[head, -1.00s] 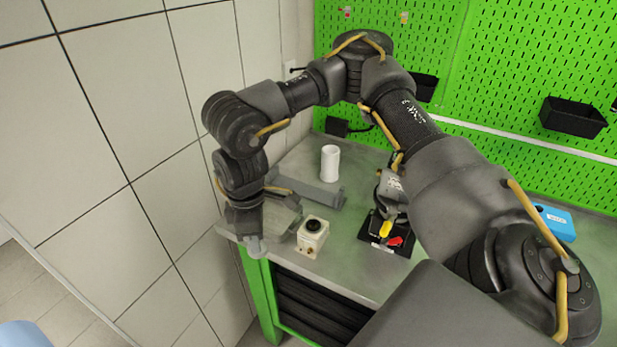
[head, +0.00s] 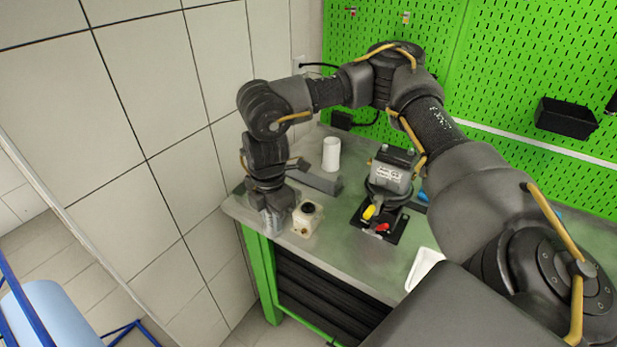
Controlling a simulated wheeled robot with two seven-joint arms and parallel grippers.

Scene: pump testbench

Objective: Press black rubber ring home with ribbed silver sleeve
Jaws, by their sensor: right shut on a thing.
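A cream block (head: 304,222) sits near the left front corner of the bench. A dark round part (head: 308,208) shows in its top; I cannot tell the black rubber ring from the opening at this size. My right gripper (head: 270,202) points down just left of the block. It is shut on a silver cylindrical piece, which looks like the ribbed silver sleeve (head: 273,221). The sleeve hangs below the fingers, apart from the block in the picture; its ribs are too small to make out. My left gripper is not in view.
A white cylinder (head: 331,154) and a long grey holder (head: 315,181) stand behind the block. To the right is a black base (head: 390,226) with yellow and red levers and a grey box (head: 391,172). A white item (head: 425,266) lies at the front edge.

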